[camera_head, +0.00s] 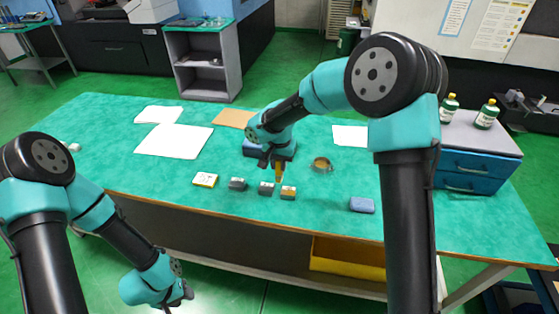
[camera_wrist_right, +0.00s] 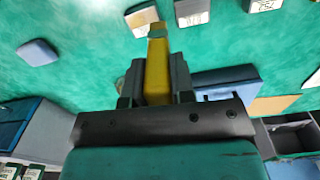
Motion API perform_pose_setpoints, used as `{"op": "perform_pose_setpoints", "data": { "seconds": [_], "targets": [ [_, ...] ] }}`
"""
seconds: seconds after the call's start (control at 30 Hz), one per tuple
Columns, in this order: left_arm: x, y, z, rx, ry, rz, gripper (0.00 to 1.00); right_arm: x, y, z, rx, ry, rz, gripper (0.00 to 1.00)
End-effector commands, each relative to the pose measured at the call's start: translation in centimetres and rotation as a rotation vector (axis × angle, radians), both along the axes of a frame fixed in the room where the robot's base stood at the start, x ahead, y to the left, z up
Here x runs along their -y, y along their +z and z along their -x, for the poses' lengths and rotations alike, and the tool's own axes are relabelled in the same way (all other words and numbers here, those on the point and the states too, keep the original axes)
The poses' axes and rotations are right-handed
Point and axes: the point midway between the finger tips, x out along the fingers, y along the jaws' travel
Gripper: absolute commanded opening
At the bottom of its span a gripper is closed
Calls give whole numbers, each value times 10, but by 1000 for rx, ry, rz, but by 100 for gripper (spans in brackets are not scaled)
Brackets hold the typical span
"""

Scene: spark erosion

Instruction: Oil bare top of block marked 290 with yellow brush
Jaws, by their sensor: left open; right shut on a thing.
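My right gripper (camera_head: 273,165) is shut on the yellow brush (camera_wrist_right: 157,70), whose handle lies between the fingers. In the head view the brush (camera_head: 279,173) points down near the front row of blocks. In the right wrist view its tip is close to a block with a tan band (camera_wrist_right: 142,16); I cannot tell whether they touch. That row has a right block (camera_head: 288,193), a middle block (camera_head: 266,188) and a left block (camera_head: 237,184). I cannot read 290 on any of them. My left gripper (camera_head: 180,296) is empty, low before the table.
A round amber dish (camera_head: 321,164) stands right of the brush. A blue box (camera_head: 284,150) is behind my right gripper. White papers (camera_head: 174,141) lie farther back. Drawers (camera_head: 475,170) stand at right.

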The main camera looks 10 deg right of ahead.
Motion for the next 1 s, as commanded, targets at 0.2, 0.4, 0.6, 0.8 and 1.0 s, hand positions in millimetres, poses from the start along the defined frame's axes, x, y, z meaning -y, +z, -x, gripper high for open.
{"op": "perform_pose_setpoints", "data": {
  "seconds": [0.2, 0.4, 0.6, 0.8, 1.0],
  "targets": [
    [0, 0, 0, 0, 0, 0, 43, -2, -21, 0, -1, 5, 0, 0],
    [0, 0, 0, 0, 0, 0, 43, -4, -39, -1, -1, 6, 0, 0],
    [0, 0, 0, 0, 0, 0, 43, -5, -58, -1, -2, 9, 0, 0],
    [0, 0, 0, 0, 0, 0, 43, 7, -62, 3, 1, 14, 0, 0],
    [0, 0, 0, 0, 0, 0, 43, 21, -63, 9, 0, 19, -1, 0]
  ]
}}
